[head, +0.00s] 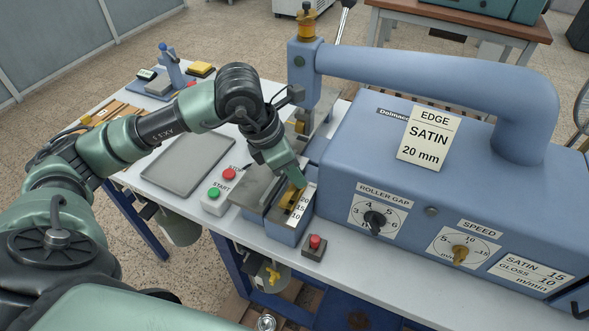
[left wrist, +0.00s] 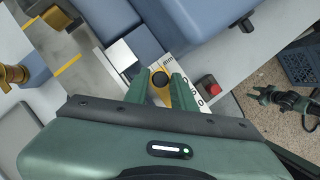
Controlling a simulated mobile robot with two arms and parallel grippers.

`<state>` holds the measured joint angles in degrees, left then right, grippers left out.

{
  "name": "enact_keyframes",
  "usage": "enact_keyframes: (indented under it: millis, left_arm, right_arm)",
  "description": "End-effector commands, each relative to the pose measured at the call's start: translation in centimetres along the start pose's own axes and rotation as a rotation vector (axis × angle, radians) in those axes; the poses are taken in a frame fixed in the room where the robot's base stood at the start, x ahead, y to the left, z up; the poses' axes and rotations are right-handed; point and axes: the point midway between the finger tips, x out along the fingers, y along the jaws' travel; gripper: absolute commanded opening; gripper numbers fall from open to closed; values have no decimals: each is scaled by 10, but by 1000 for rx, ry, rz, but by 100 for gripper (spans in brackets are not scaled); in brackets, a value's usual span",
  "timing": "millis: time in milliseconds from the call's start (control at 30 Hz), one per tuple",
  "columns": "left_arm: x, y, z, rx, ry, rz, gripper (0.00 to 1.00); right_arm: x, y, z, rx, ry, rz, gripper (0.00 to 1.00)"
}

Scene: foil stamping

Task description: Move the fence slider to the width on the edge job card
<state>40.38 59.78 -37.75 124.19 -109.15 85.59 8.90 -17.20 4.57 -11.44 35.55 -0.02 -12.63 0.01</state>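The edge job card (head: 428,138) stands on the blue machine and reads EDGE, SATIN, 20 mm. The yellow fence slider (head: 290,198) sits beside a white scale (head: 301,205) marked 20, 15 and 10, with 20 at the far end. I cannot tell its exact reading. My left gripper (head: 294,183) is down at the slider.
A red button box (head: 314,245) stands just in front of the scale. The START and STOP box (head: 216,199) and a grey tray (head: 188,163) lie to the left. The machine's blue body (head: 345,150) rises close on the right, with roller gap and speed dials.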

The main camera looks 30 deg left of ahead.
Motion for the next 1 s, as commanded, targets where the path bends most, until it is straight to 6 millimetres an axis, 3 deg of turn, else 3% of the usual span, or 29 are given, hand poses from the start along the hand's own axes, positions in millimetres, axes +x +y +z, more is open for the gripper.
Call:
enact_keyframes:
  millis: [33, 67, 1000]
  left_arm:
    - [0, 0, 0, 0, 0, 0, 8]
    - [0, 0, 0, 0, 0, 0, 0]
    - [-1, 0, 0, 0, -1, 1, 0]
  right_arm:
    - [0, 0, 0, 0, 0, 0, 40]
    - [0, 0, 0, 0, 0, 0, 40]
    - [0, 0, 0, 0, 1, -1, 40]
